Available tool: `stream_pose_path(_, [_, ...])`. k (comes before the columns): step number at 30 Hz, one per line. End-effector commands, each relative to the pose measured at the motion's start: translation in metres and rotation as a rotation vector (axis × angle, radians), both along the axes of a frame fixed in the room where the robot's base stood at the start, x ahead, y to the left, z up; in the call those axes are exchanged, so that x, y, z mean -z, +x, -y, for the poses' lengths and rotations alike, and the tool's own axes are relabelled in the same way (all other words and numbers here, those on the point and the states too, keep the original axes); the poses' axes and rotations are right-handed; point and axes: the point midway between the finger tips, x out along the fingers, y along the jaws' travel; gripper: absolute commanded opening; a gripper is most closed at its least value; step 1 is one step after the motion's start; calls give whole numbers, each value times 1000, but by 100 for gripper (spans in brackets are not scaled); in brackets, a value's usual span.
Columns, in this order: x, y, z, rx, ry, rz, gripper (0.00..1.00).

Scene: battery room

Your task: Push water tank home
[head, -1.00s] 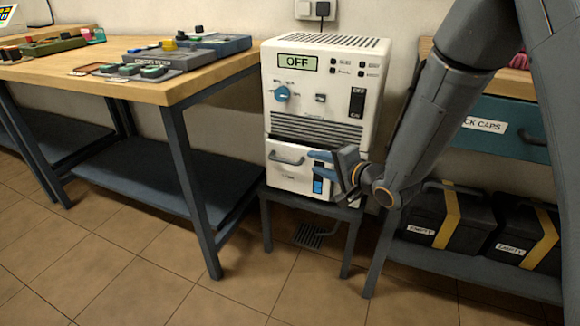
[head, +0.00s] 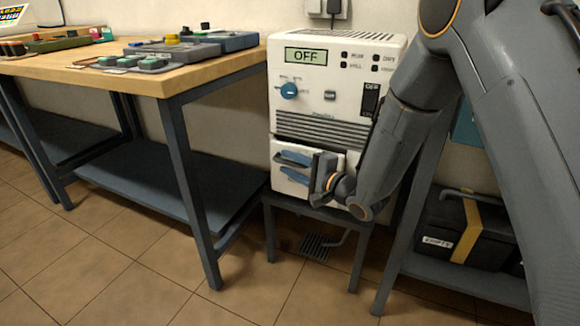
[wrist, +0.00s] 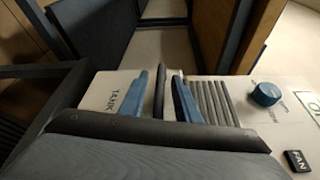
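The water tank (head: 285,187) is a white drawer low in the front of a white dehumidifier (head: 329,100). A dark gap shows above the tank. In the wrist view its face bears the word TANK (wrist: 118,103). My gripper (head: 294,167) is at the upper part of the tank front, its two blue fingers apart, one above the other. In the wrist view my gripper (wrist: 160,97) has one finger over the tank face and the other by the grille.
The dehumidifier, reading OFF, stands on a low dark stand (head: 316,214). A wooden workbench (head: 130,84) with trays is at left. A black case (head: 468,229) with a yellow strap sits on a shelf at right. Tiled floor in front is free.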

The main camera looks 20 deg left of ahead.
Motion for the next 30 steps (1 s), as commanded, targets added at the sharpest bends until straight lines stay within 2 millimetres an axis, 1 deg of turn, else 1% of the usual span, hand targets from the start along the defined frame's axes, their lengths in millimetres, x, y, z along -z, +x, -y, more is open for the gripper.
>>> stream_pose_path(8, [0,1,-2,0,0,0,30])
stream_pose_path(9, [0,1,-2,0,0,0,28])
stream_pose_path(14, [0,1,-2,0,-1,0,1])
stream_pose_path(20, [0,1,-2,0,-1,0,0])
stream_pose_path(23, [0,4,-2,1,-1,-1,0])
stream_pose_path(30, [-1,32,0,1,-1,0,0])
